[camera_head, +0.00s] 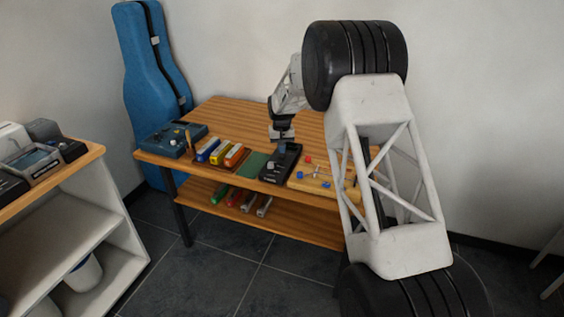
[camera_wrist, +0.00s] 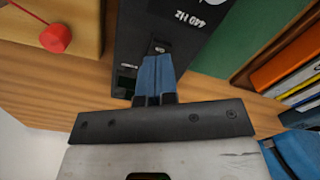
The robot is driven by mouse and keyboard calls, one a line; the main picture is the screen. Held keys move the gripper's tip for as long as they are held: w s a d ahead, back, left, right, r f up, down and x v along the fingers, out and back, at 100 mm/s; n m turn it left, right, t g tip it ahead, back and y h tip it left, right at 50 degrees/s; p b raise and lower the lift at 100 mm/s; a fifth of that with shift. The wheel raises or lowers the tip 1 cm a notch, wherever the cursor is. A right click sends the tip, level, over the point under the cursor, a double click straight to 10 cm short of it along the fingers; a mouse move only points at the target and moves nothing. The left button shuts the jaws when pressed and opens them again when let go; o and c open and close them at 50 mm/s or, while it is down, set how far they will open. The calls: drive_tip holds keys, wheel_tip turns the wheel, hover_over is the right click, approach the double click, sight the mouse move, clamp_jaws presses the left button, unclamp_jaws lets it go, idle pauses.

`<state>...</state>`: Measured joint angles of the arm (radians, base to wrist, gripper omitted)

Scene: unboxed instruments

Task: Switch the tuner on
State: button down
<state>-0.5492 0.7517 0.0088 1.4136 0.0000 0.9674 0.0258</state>
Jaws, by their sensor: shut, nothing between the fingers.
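The tuner (camera_head: 284,166) is a black box on the wooden bench, between a green panel and a light wooden box. In the wrist view the tuner (camera_wrist: 140,30) shows upside-down white "440 Hz" lettering, a small slot-like switch (camera_wrist: 160,47) and a small dark green-edged window (camera_wrist: 126,80). My gripper (camera_wrist: 157,60) is shut and empty, its blue fingertips together over the tuner's face, just beside the switch. Whether they touch it I cannot tell. In the head view my gripper (camera_head: 282,140) is over the tuner's back end. The window's lit state is unclear.
A light wooden box with red and blue knobs (camera_head: 318,176) sits right of the tuner. A green panel (camera_head: 252,164), several coloured blocks (camera_head: 222,152) and a blue box (camera_head: 172,138) lie left. The bench top (camera_head: 235,115) behind is clear.

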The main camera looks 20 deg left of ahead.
drive_tip(key=shift+f, duration=1.35)
idle(1.5)
drive_tip(key=shift+r, duration=0.1)
drive_tip(key=shift+r, duration=3.45)
